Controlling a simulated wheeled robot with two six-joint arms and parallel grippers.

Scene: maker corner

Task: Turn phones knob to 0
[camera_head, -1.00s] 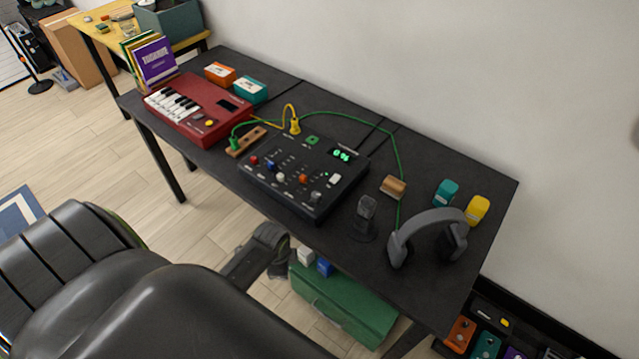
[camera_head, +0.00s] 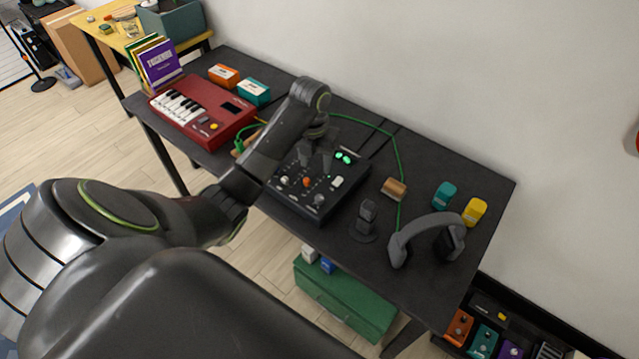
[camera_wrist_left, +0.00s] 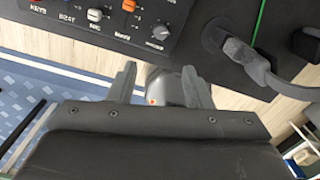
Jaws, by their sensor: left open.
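The black mixer (camera_head: 328,205) lies on the dark table with its display (camera_head: 344,158) lit green, too small to read now. A grey knob (camera_head: 319,200) sits at its front right corner, apparently the phones knob; its label is not legible. It also shows in the left wrist view (camera_wrist_left: 161,31), right of an orange and a white knob. My left gripper (camera_head: 317,160) hangs over the mixer's back part, hiding some of its controls. In the left wrist view its two fingers (camera_wrist_left: 160,75) are apart, with no mixer part between them. My right gripper is out of view.
Grey headphones (camera_head: 428,238) and a small dark microphone-like stand (camera_head: 365,222) are right of the mixer. A wooden block (camera_head: 394,189) and green cable lie behind them. A red keyboard (camera_head: 203,110) is at left. The table's right front corner is clear.

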